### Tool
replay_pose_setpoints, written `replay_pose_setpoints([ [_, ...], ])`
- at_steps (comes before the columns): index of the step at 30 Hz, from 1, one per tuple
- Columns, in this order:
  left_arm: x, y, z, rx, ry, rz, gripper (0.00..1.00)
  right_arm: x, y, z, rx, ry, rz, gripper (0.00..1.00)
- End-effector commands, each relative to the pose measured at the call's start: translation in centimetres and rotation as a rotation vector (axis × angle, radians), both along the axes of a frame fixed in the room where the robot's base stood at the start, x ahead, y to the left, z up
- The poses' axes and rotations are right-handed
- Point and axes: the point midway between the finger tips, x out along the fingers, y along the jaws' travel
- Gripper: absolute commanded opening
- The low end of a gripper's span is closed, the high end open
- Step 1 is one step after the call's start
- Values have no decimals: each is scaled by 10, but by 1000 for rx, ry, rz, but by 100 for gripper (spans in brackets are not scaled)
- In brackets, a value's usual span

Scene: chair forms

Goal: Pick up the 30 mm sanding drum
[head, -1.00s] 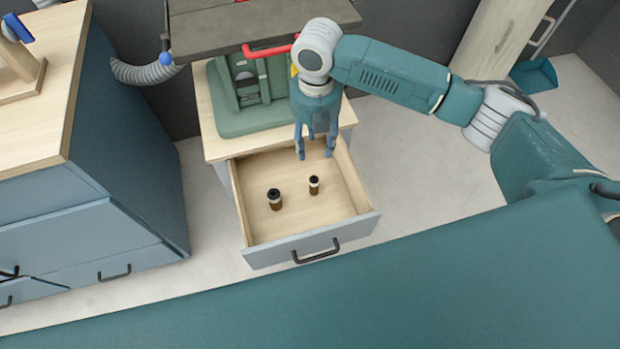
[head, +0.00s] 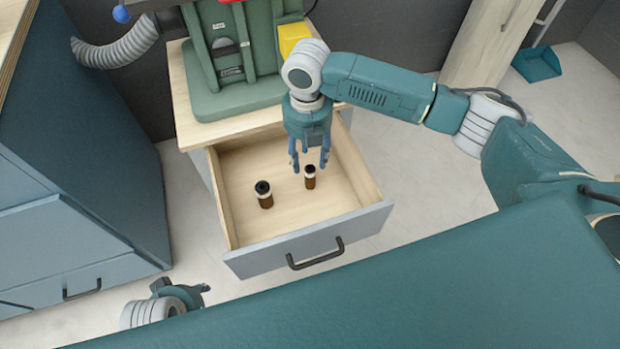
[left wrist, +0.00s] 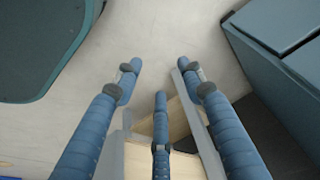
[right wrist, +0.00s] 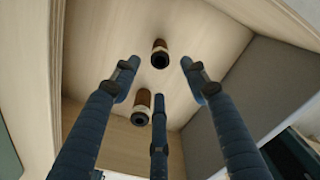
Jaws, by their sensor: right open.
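Two brown sanding drums with pale bands and black tops stand upright in the open drawer. The left drum (head: 264,195) looks a little wider than the right drum (head: 310,177); I see no size marks. My right gripper (head: 309,162) is open and empty, pointing down over the back of the drawer, close to the right drum. In the right wrist view, one drum (right wrist: 160,53) shows between the spread fingertips (right wrist: 160,63) and the other (right wrist: 142,107) lower, behind the fingers. My left gripper (head: 180,291) is low at the left, outside the drawer; its wrist view shows open, empty fingers (left wrist: 158,65).
The drawer (head: 305,243) has a wooden inside and a grey front with a black handle. A green machine (head: 235,95) stands on the cabinet behind it. A blue-grey cabinet (head: 80,180) is at the left. Free floor lies between it and the drawer.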

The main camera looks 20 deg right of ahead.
Motion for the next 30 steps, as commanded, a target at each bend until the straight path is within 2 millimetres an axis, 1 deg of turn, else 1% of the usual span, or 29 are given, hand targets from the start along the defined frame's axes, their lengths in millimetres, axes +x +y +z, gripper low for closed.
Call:
replay_pose_setpoints([
  [1, 0, 0, 6, 0, -6, 0, 40, 0, 0, -10, 0, 1, -1, 45],
  [3, -1, 1, 14, 0, -9, 1, 40, 0, 0, -19, -1, 1, -1, 45],
  [11, -2, 1, 33, -1, -19, 2, 40, 1, -2, -37, -1, 1, 1, 45],
  [16, -8, 2, 59, -1, -34, 4, 40, 2, -6, -58, -1, -1, -1, 45],
  [18, -10, 3, 68, -2, -38, 4, 40, 2, -6, -67, -1, 1, 0, 45],
  [21, -13, 3, 76, -2, -41, 6, 40, 2, -7, -77, -2, -1, 1, 45],
  [24, -14, 4, 80, -2, -42, 5, 40, 2, -6, -79, -1, -2, 1, 45],
  [29, -15, 4, 81, -1, -42, 6, 40, 2, -6, -79, -1, -2, 2, 45],
  [30, -15, 4, 81, -1, -42, 6, 40, 2, -6, -78, -1, -2, 2, 43],
])
